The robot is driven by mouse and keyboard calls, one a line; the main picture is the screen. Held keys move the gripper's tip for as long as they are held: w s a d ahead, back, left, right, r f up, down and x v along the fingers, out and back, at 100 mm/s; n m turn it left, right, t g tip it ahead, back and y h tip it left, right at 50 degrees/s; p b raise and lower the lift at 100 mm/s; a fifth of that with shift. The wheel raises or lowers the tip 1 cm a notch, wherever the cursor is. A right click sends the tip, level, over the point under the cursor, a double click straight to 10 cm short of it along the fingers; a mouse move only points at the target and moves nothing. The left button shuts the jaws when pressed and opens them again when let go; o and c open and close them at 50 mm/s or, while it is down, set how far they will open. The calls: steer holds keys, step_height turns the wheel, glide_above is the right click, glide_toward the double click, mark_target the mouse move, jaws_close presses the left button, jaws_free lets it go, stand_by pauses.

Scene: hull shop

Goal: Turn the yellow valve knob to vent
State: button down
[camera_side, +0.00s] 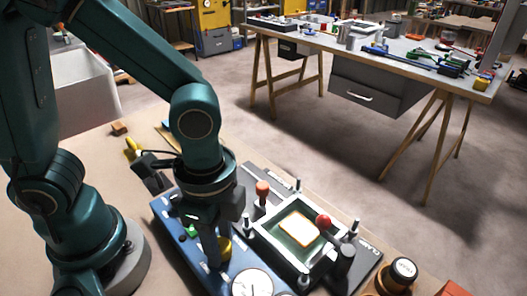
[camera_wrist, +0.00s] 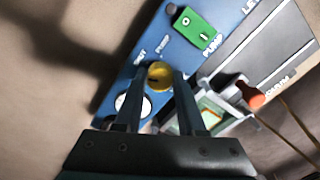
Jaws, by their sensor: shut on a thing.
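The yellow valve knob (camera_wrist: 159,76) sits on a blue panel (camera_wrist: 150,38) in the wrist view. In the side view my gripper (camera_side: 211,250) points down at the panel, and the knob (camera_side: 225,247) is partly hidden behind the fingers.
A round white gauge (camera_side: 252,284) is close to the knob. A green pump switch (camera_wrist: 194,28) is on the same panel. Beside the panel stand an orange-topped handle (camera_side: 262,188), a clamping frame (camera_side: 268,246) and a red ball (camera_side: 323,221). Bare tabletop (camera_side: 60,150) lies left.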

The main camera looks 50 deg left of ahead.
mark_target(221, 245)
steer(key=n, duration=0.3)
steer(key=shift+n, duration=2.2)
steer(key=c, duration=0.5)
jaws_free()
steer(key=shift+r, duration=0.1)
steer(key=shift+r, duration=2.5)
